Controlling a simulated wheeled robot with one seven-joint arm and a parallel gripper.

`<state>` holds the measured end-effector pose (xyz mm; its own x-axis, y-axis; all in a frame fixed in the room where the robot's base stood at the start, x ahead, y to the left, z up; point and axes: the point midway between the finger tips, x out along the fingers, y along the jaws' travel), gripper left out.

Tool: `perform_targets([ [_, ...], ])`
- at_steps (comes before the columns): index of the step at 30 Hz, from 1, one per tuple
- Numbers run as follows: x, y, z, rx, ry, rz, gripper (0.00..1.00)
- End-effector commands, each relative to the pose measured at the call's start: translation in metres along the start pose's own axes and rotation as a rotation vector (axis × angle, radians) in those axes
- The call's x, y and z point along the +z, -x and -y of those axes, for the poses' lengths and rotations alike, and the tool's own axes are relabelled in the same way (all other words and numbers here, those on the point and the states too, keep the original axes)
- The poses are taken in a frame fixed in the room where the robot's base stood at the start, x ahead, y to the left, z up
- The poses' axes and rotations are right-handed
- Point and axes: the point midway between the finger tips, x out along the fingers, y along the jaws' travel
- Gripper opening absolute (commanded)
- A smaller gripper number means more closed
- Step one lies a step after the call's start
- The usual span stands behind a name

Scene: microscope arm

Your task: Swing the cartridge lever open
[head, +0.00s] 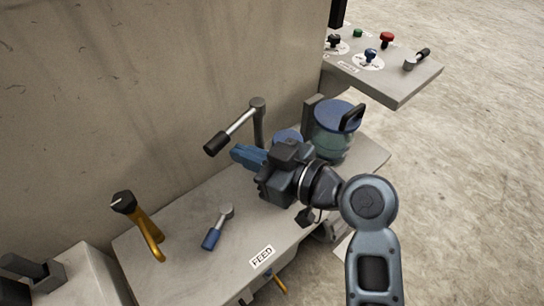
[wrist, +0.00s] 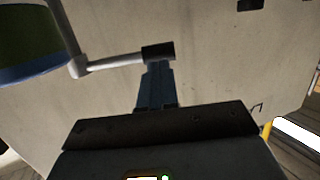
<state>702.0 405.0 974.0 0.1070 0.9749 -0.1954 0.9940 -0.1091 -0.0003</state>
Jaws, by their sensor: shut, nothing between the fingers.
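A lever with a pale metal arm and black grip (head: 235,130) stands on a grey post (head: 259,125) at the back of the bench. I take it for the cartridge lever, but no label on it is readable. In the wrist view its black grip (wrist: 158,52) lies just beyond my fingertips, and its arm runs left to a grey pivot. My gripper (head: 240,153) is shut and empty, its blue fingers together just below and right of the grip. In the wrist view my gripper (wrist: 155,66) overlaps the grip's lower edge; I cannot tell whether they touch.
A blue-lidded jar (head: 333,135) with a black handle stands right of my wrist. A smaller blue lid (head: 288,135) is partly hidden behind my gripper. A blue-handled lever (head: 217,228) and yellow lever (head: 147,230) stand left. A side panel (head: 400,85) carries knobs. A wall (head: 150,90) rises behind.

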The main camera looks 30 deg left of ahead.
Motion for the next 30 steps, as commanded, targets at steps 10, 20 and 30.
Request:
perform_targets([
  [10,0.000,-0.027,0.000,0.001,-0.001,0.000,0.00],
  [20,0.000,-0.028,0.000,0.001,0.000,0.000,0.00],
  [30,-0.002,-0.045,0.005,0.000,0.001,0.000,0.00],
])
